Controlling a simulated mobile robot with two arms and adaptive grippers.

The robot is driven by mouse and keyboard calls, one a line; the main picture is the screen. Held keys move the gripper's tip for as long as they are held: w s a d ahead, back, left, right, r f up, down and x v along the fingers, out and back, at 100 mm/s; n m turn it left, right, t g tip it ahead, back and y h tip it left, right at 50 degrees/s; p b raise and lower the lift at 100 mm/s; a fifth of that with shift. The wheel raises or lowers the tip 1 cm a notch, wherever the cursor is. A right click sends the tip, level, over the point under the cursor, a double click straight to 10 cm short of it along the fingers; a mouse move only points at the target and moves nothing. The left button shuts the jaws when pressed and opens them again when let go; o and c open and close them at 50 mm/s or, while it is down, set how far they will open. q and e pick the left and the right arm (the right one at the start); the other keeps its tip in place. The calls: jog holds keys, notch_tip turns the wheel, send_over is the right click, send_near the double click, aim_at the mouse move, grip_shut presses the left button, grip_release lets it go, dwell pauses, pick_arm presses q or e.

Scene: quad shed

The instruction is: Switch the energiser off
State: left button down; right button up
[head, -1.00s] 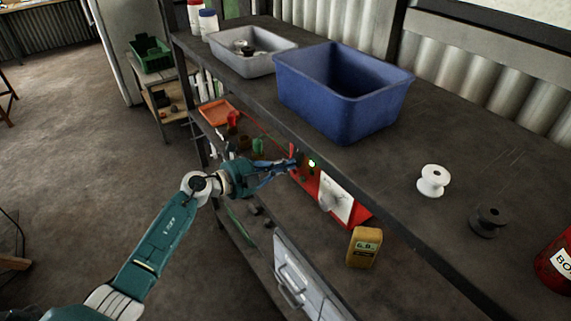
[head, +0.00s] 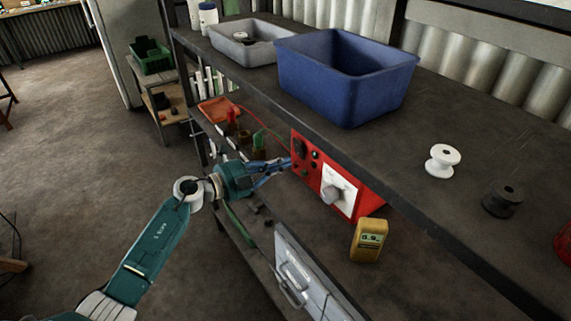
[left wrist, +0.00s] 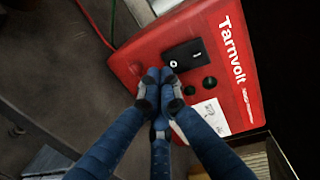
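The energiser (head: 338,185) is a red box on the shelf under the bench top, with a white panel and a grey knob on its front. In the left wrist view it reads "Tarnvolt" (left wrist: 235,50). Its black rocker switch (left wrist: 185,54) is marked O and I. Two dark round parts (left wrist: 209,83) beside it show no glow. My left gripper (head: 287,164) is at the switch end of the front face. In the left wrist view its fingertips (left wrist: 164,86) are closed together with nothing between them, just beside the switch's O end; contact is unclear. My right gripper is not in view.
A yellow meter (head: 369,240) with a small display stands right of the energiser. A blue bin (head: 345,85), a grey tray (head: 232,48) and two spools (head: 442,161) stand on the bench top above. A grey metal case (head: 300,278) is below; a red wire runs along the shelf.

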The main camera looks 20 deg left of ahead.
pick_arm(q)
jog(key=s+a+f+b, duration=0.2)
jog(key=s+a, duration=0.4)
jog(key=s, duration=0.3)
jog(key=shift+a+f+b, duration=0.2)
jog(key=shift+a+b, duration=0.2)
jog(key=shift+b, duration=0.05)
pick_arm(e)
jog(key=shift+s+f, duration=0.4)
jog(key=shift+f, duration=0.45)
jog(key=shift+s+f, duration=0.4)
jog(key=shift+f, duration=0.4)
